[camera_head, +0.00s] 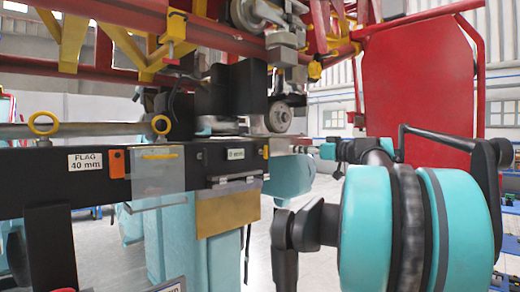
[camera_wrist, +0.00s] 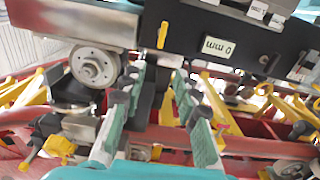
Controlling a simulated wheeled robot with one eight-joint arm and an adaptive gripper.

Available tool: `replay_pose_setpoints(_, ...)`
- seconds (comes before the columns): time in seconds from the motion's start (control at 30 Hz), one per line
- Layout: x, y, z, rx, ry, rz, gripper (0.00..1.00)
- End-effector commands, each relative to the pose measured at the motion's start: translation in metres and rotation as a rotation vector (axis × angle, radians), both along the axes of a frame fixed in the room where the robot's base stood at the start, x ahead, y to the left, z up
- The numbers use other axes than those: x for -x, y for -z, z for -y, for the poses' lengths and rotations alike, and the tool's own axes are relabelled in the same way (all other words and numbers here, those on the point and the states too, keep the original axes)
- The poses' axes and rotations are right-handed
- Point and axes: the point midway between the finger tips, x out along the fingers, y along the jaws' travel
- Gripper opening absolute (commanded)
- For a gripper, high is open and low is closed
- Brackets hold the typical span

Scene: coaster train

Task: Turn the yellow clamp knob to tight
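A small yellow piece, which looks like the clamp knob (camera_head: 265,152), sits at the right end of the black beam beside a small "mm" label. In the wrist view the same kind of yellow upright piece (camera_wrist: 162,35) shows on the beam, beyond my fingertips, near the upside-down "0 mm" label (camera_wrist: 217,47). My gripper (camera_wrist: 160,75) has its two green fingers apart with nothing held between them. In the head view my gripper (camera_head: 308,149) points left toward the beam's end, just right of the yellow piece. No contact is visible. Which setting the knob is at cannot be told.
The black beam (camera_head: 100,190) carries a "FLAG 40 mm" label (camera_head: 85,161), a clear plate and yellow rings (camera_head: 43,123). A wheel (camera_head: 280,117) hangs just above the beam's end, close to my gripper. A red panel (camera_head: 418,90) stands at right.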

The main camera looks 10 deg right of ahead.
Motion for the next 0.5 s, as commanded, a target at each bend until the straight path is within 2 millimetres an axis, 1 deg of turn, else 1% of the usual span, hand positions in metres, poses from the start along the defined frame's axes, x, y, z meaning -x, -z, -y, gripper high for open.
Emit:
replay_pose_setpoints(0.17, -0.016, -0.001, -0.013, 0.0, -0.004, 0.003, 0.31)
replay_pose_setpoints(0.5, -0.07, 0.0, -0.052, -0.001, -0.005, 0.001, 0.31)
